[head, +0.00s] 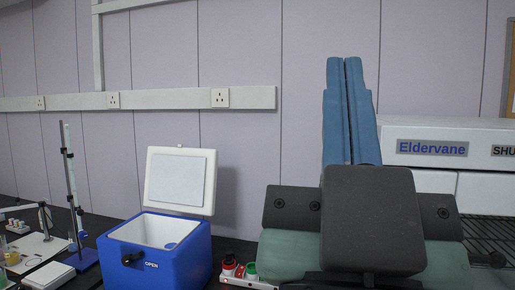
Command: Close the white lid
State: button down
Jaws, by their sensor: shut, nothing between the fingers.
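The white lid (153,182) stands open, nearly upright, at the back of a blue box (181,268) left of the picture's middle. Its inner side, with a grey panel, faces me. The box's white interior shows, with a small blue thing inside. Its front has a black knob and the word OPEN. My gripper (344,62) is to the right of the lid, apart from it. Its two blue fingers point up and lie side by side, shut and empty. My own dark and green arm parts hide the area below the fingers.
A small rack with red and green-topped items (232,268) sits just right of the box. A lab stand (70,185) and a white device (48,275) are at left. A white Eldervane unit (450,135) is at right. Above the lid is clear.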

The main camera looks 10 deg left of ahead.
aim_at(178, 179)
jog(key=i+j, duration=0.15)
jog(key=j, duration=0.3)
jog(key=i+j+u, duration=0.15)
jog(key=j, duration=0.3)
jog(key=i+j, duration=0.2)
jog(key=j, duration=0.2)
jog(key=i+j+u, duration=0.1)
jog(key=j, duration=0.35)
jog(key=i+j, duration=0.3)
jog(key=i+j+u, duration=0.1)
jog(key=i, duration=0.5)
jog(key=i+j+u, duration=0.1)
jog(key=i+j, duration=0.2)
jog(key=i, duration=0.3)
